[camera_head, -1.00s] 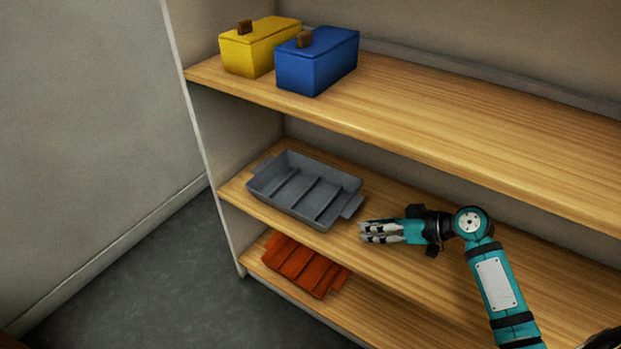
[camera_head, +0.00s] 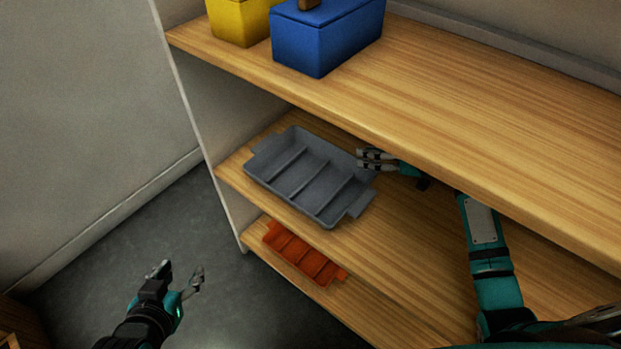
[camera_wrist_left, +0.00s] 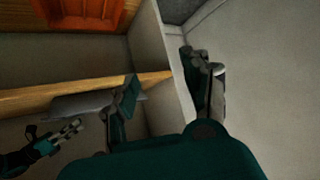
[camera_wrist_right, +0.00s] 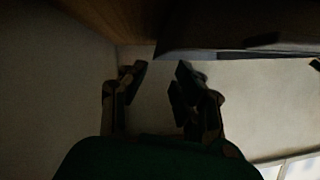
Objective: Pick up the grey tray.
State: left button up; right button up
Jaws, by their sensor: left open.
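The grey tray (camera_head: 312,178) has several compartments and an end handle at each side. It sits on the middle shelf (camera_head: 400,230) near its left end, and its side also shows in the left wrist view (camera_wrist_left: 85,105). My right gripper (camera_head: 366,160) is beside the tray's back right corner, under the top shelf; I cannot tell whether it touches. Its fingers stand apart in the right wrist view (camera_wrist_right: 157,82), with nothing seen between them. My left gripper (camera_head: 180,272) is open and empty in front of the shelf unit, left of and away from the tray.
The top shelf (camera_head: 480,110) overhangs my right arm and carries a blue box (camera_head: 325,40) and a yellow box (camera_head: 238,22). An orange tray (camera_head: 302,255) lies on the lower shelf. The unit's side panel (camera_head: 215,160) stands left of the grey tray.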

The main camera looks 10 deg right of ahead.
aim_at(341, 150)
jog(key=x, duration=0.3)
jog(key=shift+w+a+f, duration=0.1)
jog(key=shift+w+a, duration=0.05)
jog(key=shift+w, duration=0.05)
jog(key=b+x, duration=0.1)
jog(key=x, duration=0.3)
jog(key=shift+w+a+f+b, duration=0.1)
jog(key=shift+w+a+b, duration=0.05)
jog(key=shift+w+b, duration=0.25)
pick_arm(q)
jog(key=w+d+r+t+h, duration=0.1)
jog(key=w+d+r+t, duration=0.1)
jog(key=w+r+t, duration=0.2)
notch_tip(341, 150, up, 4)
jog(key=shift+w+d+f+t+h, duration=0.2)
jog(key=shift+w+f+t+h, duration=0.15)
jog(key=shift+t, duration=0.35)
pick_arm(e)
grip_shut()
pick_arm(q)
jog(key=shift+r, duration=0.1)
